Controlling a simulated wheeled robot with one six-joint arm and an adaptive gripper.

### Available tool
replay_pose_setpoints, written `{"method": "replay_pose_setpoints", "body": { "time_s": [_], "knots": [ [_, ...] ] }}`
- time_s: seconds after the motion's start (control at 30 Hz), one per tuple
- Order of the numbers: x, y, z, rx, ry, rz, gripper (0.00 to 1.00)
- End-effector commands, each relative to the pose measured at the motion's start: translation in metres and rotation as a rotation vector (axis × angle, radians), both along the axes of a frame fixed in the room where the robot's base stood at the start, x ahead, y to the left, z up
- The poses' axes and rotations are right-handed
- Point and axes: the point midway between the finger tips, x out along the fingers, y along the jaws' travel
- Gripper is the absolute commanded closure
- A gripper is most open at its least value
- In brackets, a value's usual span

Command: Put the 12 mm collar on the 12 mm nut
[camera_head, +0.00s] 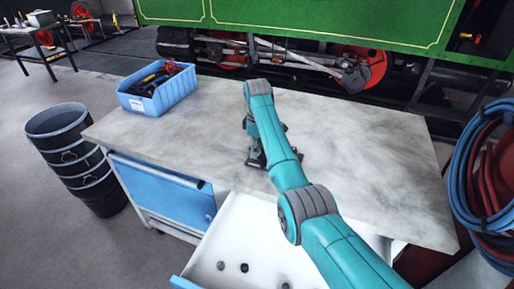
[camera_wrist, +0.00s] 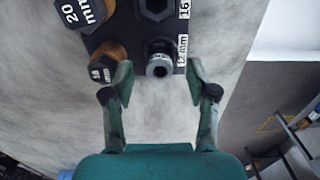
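In the wrist view, a dark plate (camera_wrist: 128,30) on the bench carries several hex nuts with size labels. A grey metal collar (camera_wrist: 158,62) with a dark hole in its end stands at the place beside the 12 mm label (camera_wrist: 182,52). The 12 mm nut itself cannot be made out, as the collar covers that place. My gripper (camera_wrist: 159,76) is open, with one finger on each side of the collar and a gap at both sides. In the head view, my gripper (camera_head: 257,158) is low over the bench, partly hiding the plate.
The 20 mm nut (camera_wrist: 80,12) and a brown nut (camera_wrist: 106,62) are left of the collar. A blue bin (camera_head: 158,92) of tools stands at the bench's back left. An open white drawer (camera_head: 255,240) holds small round parts (camera_head: 221,265). The bench's right side (camera_head: 385,150) is clear.

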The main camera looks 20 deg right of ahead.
Motion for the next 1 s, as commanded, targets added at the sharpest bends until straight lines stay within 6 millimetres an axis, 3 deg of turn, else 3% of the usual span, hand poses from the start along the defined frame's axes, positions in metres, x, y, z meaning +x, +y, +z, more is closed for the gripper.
{"method": "replay_pose_setpoints", "body": {
  "time_s": [0.1, 0.13, 0.17, 0.47, 1.0],
  "knots": [
    [0.000, 0.000, 0.000, 0.000, 0.000, 0.000, 0.42],
    [0.000, 0.000, 0.000, 0.000, 0.000, 0.000, 0.35],
    [0.000, 0.000, 0.000, 0.000, 0.000, 0.000, 0.34],
    [0.000, 0.000, 0.001, 0.000, -0.001, 0.000, 0.34],
    [0.001, 0.000, 0.032, 0.000, -0.002, 0.000, 0.34]
  ]
}}
